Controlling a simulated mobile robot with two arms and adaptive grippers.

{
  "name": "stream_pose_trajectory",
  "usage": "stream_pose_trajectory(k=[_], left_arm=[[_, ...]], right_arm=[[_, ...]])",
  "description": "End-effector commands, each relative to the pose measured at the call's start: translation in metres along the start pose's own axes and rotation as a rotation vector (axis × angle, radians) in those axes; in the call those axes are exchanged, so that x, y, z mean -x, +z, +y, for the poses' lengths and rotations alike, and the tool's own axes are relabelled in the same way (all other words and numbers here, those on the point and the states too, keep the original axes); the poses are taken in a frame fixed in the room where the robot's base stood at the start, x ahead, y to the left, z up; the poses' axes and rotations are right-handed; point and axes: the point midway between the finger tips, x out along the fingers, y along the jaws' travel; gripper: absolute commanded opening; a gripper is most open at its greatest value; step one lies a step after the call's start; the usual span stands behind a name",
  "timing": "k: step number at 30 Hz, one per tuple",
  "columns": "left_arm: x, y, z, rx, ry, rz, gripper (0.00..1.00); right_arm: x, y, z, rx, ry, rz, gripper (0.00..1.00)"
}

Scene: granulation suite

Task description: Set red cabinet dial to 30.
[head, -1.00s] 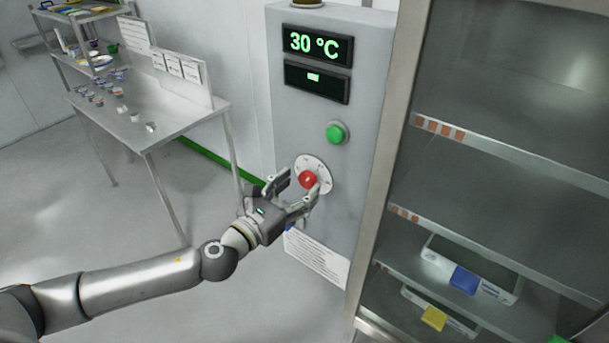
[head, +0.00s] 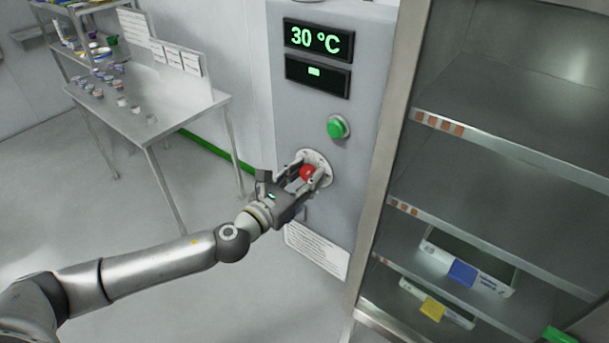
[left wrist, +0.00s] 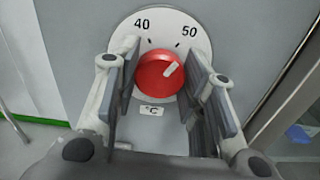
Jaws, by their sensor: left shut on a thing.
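The red dial (head: 307,172) sits on a white round scale plate (head: 325,160) on the grey cabinet front. My left gripper (head: 306,176) has its fingers on both sides of the dial and is shut on it. In the left wrist view the red dial (left wrist: 161,75) shows a white pointer mark at its upper right. The marks 40 and 50 and a °C label show on the plate; other numbers are hidden or out of view. The upper display (head: 318,39) reads 30 °C. My right gripper is not in view.
A green button (head: 338,127) sits above the dial, under a second dark display (head: 318,76). A paper notice (head: 316,250) is below. An open shelf unit (head: 500,155) with boxes stands at the right. A metal table (head: 150,115) with small containers stands at the left.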

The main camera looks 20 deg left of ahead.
Motion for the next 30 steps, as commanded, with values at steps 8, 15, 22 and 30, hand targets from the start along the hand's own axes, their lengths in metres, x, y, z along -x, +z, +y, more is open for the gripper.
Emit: stream_pose_trajectory(k=[8, 15, 22, 30], left_arm=[[0.0, -0.0001, 0.0005, 0.046, 0.001, -0.001, 0.14], [-0.0002, -0.0001, 0.0002, 0.195, 0.001, -0.002, 0.14], [-0.0001, -0.0002, 0.0005, 0.406, 0.001, -0.001, 0.14], [-0.0002, 0.0002, 0.0012, 0.662, 0.001, -0.002, 0.14]], right_arm=[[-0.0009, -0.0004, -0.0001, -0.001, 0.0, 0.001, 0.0], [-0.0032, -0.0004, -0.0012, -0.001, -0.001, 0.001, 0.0], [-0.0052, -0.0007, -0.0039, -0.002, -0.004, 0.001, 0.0], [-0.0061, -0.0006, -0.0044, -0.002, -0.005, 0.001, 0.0]])
